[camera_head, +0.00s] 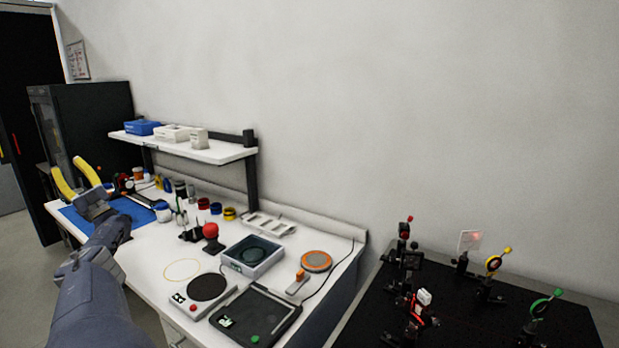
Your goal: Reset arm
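My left gripper (66,164) shows at the left, above the blue mat (75,215) at the far left end of the white bench (150,262). Its two yellow fingers point up and away and stand apart, with nothing visible between them. My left arm comes in from the lower left and covers part of the bench's front edge. My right gripper is not in view.
A hotplate stirrer (208,287), a black tray (262,318) and a grey box (253,252) stand at the bench's near right. Several bottles and jars crowd the back. A shelf (190,150) overhangs them. A black optics table (465,325) stands at right.

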